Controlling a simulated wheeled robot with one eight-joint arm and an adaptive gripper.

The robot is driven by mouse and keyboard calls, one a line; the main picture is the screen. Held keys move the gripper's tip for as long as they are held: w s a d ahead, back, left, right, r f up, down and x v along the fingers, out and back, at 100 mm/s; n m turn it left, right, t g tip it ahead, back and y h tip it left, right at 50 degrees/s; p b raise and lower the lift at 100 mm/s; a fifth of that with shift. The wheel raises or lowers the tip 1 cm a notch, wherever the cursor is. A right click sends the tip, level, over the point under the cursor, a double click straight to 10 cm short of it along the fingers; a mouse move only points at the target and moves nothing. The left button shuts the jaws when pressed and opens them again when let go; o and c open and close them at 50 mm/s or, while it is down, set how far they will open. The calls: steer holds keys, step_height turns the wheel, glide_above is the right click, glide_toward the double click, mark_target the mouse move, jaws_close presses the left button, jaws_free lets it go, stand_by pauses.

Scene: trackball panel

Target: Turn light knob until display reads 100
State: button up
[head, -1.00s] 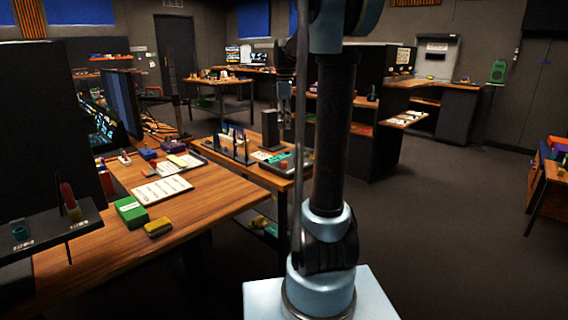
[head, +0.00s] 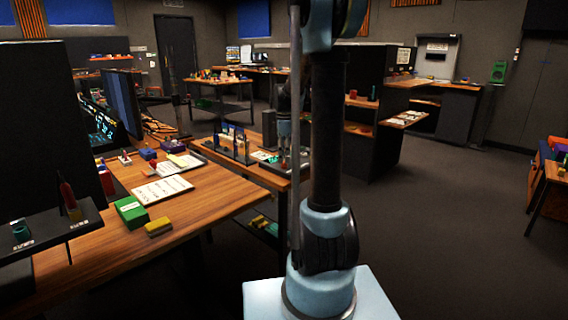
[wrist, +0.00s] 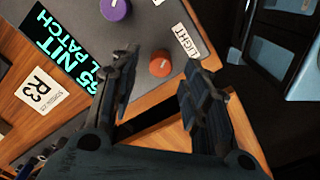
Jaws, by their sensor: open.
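In the wrist view, an orange-red knob (wrist: 161,64) stands on a grey panel (wrist: 150,28) beside a white label reading LIGHT (wrist: 185,42). My gripper (wrist: 160,58) is open, with one finger on each side of the knob in the picture; no contact shows. In the head view my gripper (head: 284,155) hangs low over the middle table's panel, where the knob is too small to make out.
A purple knob (wrist: 115,9) sits on the same panel. A white card marked R3 (wrist: 42,92) lies beside the display. In the head view, the near wooden table (head: 190,240) holds a green box (head: 131,212) and a yellow block (head: 158,227). The floor at right is open.

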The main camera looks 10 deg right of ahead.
mark_target(284, 164)
steer(key=shift+f, duration=1.55)
steer(key=shift+c, duration=0.6)
jaws_close()
